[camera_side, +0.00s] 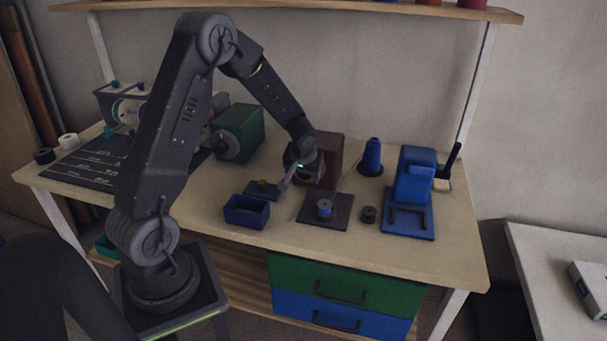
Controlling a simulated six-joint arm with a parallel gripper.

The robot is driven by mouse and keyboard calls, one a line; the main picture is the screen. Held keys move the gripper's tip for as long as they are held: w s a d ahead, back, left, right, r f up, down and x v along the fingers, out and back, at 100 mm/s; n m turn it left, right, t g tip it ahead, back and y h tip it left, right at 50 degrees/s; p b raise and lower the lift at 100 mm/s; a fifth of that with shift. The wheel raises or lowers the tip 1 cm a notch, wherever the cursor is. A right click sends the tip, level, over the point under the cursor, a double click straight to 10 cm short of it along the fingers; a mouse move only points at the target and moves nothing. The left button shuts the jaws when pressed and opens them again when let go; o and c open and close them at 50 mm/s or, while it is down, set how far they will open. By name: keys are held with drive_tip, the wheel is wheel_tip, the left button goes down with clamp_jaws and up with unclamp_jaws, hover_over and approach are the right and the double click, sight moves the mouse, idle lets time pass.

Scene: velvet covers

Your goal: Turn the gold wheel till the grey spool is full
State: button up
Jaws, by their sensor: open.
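My gripper (284,187) is open and points down-left between this piece and the spool, in front of a brown box (329,153). Its hand hides part of the box's front. I see nothing held.
An open blue bin (246,211) stands at the front, left of the plate. A green box (238,133) is at the back left. The front right tabletop is clear.

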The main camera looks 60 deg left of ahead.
drive_tip(key=shift+w+a+f, duration=0.1)
drive_tip(key=shift+a+f, duration=0.05)
drive_tip(key=shift+f, duration=0.15)
drive_tip(key=shift+c, duration=0.4)
drive_tip(key=c, duration=0.8)
drive_tip(key=shift+c, duration=0.2)
drive_tip(key=shift+w+m+g+y, duration=0.1)
drive_tip(key=shift+m+g+y, duration=0.2)
drive_tip(key=shift+g+y, duration=0.65)
drive_tip(key=g+y, duration=0.1)
drive_tip(key=y, duration=0.1)
drive_tip(key=m+g+y, duration=0.1)
drive_tip(key=shift+d+f+g, duration=0.15)
drive_tip(key=shift+d+g, duration=0.1)
drive_tip(key=shift+g, duration=0.1)
drive_tip(key=m+g+y, duration=0.1)
drive_tip(key=g+y, duration=0.1)
drive_tip(key=y, duration=0.1)
drive_tip(key=shift+f, duration=0.1)
drive_tip(key=shift+m+g+y, duration=0.3)
drive_tip(key=shift+g+y, duration=0.4)
drive_tip(key=shift+y, duration=0.35)
